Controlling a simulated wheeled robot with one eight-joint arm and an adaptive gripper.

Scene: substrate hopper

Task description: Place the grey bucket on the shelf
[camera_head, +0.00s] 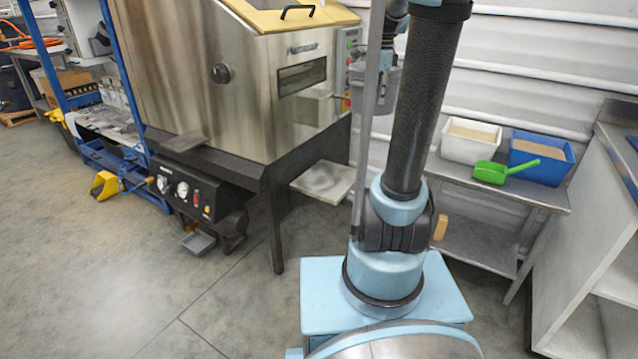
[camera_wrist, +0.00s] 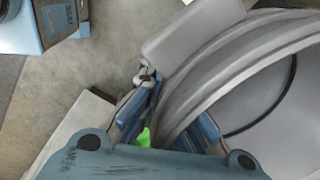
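The grey bucket (camera_head: 382,88) hangs in the air in the head view, partly hidden behind my arm, in front of the machine's control panel. In the wrist view the bucket (camera_wrist: 190,85) fills the right side, with its rim and open inside showing. My gripper (camera_wrist: 163,115) has its blue finger pads at the bucket's rim and appears closed on it. In the head view my gripper is mostly hidden by my arm. A small light shelf (camera_head: 325,179) juts from the machine's right side, below and left of the bucket, and looks empty.
The steel machine (camera_head: 235,90) stands on dark legs at the left. At the right a grey table (camera_head: 535,190) bears a white bin (camera_head: 470,143), a blue bin (camera_head: 540,160) and a green scoop (camera_head: 492,173). A white cabinet (camera_head: 590,240) edges the right.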

